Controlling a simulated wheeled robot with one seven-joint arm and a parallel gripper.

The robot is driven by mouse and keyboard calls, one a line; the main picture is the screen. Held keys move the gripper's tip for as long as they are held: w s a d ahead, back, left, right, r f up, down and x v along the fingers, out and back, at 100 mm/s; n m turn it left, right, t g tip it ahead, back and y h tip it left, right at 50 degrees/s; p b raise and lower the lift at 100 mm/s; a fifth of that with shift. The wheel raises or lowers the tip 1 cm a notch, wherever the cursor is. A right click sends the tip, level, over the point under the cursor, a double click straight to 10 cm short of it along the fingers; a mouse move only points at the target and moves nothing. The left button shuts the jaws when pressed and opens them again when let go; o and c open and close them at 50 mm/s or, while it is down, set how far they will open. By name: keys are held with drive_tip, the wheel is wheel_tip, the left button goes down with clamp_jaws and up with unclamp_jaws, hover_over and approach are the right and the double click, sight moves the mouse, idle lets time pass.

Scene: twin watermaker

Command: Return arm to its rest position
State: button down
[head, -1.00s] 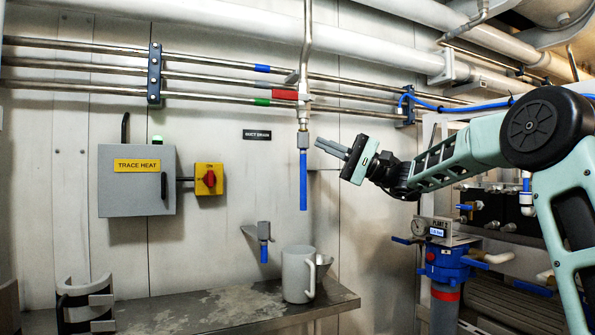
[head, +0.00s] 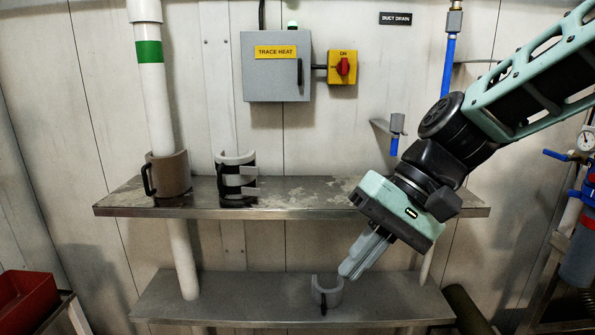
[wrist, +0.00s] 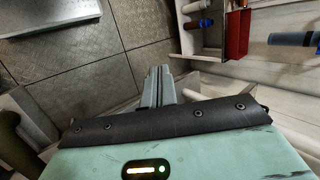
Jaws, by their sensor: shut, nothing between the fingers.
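My gripper (head: 352,270) hangs in front of the two shelves, pointing down and to the left. Its grey fingers are together with nothing between them. In the wrist view the shut fingers (wrist: 157,87) point out over a grey tiled floor. My forearm comes in from the upper right and covers the right part of the upper shelf.
A steel upper shelf (head: 290,212) and lower shelf (head: 230,300) stand against the wall. A brown sleeve with a handle (head: 172,173) and a grey open collar (head: 238,160) are on the upper one. A small grey collar (head: 326,283) is below. A red bin (head: 25,300) stands lower left.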

drive_tip(key=s+d+f+n+t+h, duration=0.1)
drive_tip(key=s+d+f+n+h, duration=0.2)
drive_tip(key=s+f, duration=0.3)
drive_tip(key=s+d+f+n+t+h, duration=0.1)
drive_tip(key=s+d+f+n+h, duration=0.25)
drive_tip(key=s, duration=0.35)
wheel_tip(320, 180, up, 15)
drive_tip(key=p, duration=1.5)
drive_tip(key=shift+r, duration=0.2)
drive_tip(key=shift+a, duration=0.1)
